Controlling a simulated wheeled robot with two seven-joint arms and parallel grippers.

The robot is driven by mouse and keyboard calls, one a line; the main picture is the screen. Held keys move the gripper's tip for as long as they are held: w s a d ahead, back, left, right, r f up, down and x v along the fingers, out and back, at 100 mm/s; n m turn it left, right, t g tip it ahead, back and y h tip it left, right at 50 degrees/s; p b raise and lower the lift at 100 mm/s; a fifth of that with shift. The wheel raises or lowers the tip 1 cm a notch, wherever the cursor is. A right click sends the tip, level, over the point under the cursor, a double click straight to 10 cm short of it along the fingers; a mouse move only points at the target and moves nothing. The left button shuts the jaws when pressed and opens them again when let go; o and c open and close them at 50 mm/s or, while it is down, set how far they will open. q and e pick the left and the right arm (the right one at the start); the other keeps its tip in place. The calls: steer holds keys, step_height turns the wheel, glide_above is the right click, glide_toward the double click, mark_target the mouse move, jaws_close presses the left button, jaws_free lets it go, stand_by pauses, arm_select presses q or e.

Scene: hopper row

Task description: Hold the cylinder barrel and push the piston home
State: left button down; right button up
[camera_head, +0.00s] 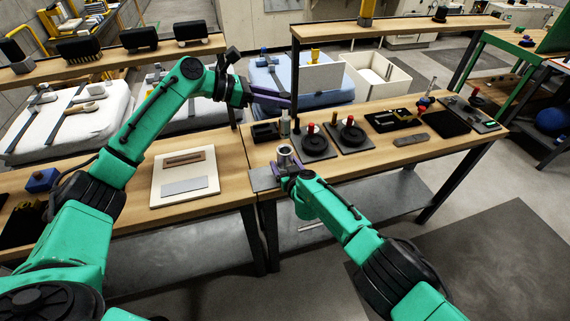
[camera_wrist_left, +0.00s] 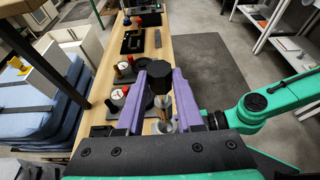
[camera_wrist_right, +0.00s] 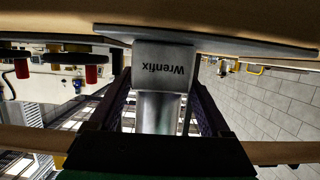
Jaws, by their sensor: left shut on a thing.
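The grey metal barrel (camera_head: 285,159) stands at the front edge of the bench, its round mouth facing up. My right gripper (camera_wrist_right: 162,78) has one finger on each side of the barrel, which reads "Wrenfix" (camera_wrist_right: 165,68) upside down; gaps show beside its round part. My left gripper (camera_head: 289,101) is above the barrel, its purple fingers shut on the piston's black knob (camera_wrist_left: 160,76). Below the knob the left wrist view shows a tan rod and the barrel's grey rim (camera_wrist_left: 165,127). In the head view, the piston appears apart from the barrel, above its mouth; its lower end is hard to make out.
Two dark plates with red knobs and round dials (camera_head: 352,135) stand just right of the barrel. A black tray (camera_head: 447,123) and a grey flat piece (camera_head: 411,139) lie farther right. A white board (camera_head: 186,178) lies left. A shelf post (camera_head: 295,80) rises behind my left gripper.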

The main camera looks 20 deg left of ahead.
jaws_close()
steer(key=shift+c, duration=0.2)
jaws_free()
arm_select(q)
step_height(320, 180, down, 4)
steer(key=shift+f, duration=0.25)
arm_select(e)
steer(key=c, duration=0.8)
